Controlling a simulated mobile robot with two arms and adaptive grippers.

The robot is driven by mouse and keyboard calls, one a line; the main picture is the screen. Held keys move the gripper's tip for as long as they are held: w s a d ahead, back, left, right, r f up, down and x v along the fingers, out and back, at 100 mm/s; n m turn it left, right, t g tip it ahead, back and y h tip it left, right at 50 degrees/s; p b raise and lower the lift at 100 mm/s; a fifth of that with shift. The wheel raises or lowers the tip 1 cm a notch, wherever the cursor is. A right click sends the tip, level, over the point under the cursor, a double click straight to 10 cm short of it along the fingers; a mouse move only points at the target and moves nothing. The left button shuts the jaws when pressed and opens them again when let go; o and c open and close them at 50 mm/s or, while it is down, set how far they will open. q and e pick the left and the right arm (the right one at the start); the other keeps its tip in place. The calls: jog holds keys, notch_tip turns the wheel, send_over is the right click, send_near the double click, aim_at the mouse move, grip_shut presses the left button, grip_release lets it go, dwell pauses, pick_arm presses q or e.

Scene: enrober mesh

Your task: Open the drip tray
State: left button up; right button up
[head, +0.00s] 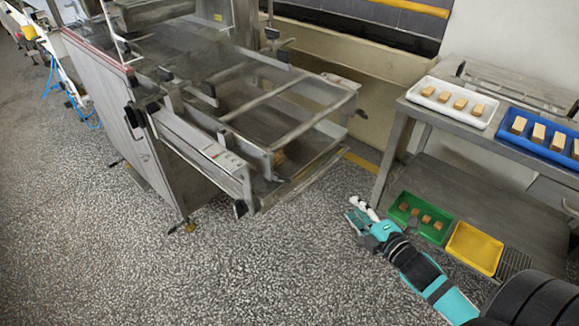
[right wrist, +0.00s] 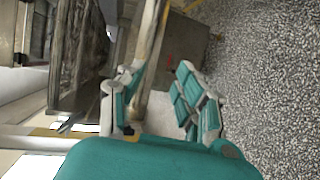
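The enrober (head: 200,148) stands at left and centre, with a mesh section and open metal frame (head: 290,105) at its right end. A low tray-like edge (head: 305,178) runs beneath that frame; I cannot tell for certain that it is the drip tray, or whether it is open. My right gripper (head: 362,216) is open and empty, above the floor to the right of and apart from the frame's end. In the right wrist view its fingers (right wrist: 157,100) are spread, with a long pale bar (right wrist: 150,55) showing beyond them. My left gripper is out of view.
A steel table (head: 400,100) at right holds a white tray (head: 478,108) and a blue tray (head: 510,140) of small blocks. Its lower shelf holds a green tray (head: 437,236) with blocks and a yellow tray (head: 475,249). Speckled floor (head: 270,270) is clear in front.

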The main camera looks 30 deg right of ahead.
aim_at(322, 173)
jog(key=x, duration=0.5)
jog(key=r+x, duration=0.1)
jog(key=x, duration=0.5)
jog(key=r+x, duration=0.1)
jog(key=x, duration=0.5)
jog(key=shift+w+a+f+b, duration=0.1)
jog(key=shift+w+a+b, duration=0.3)
grip_shut()
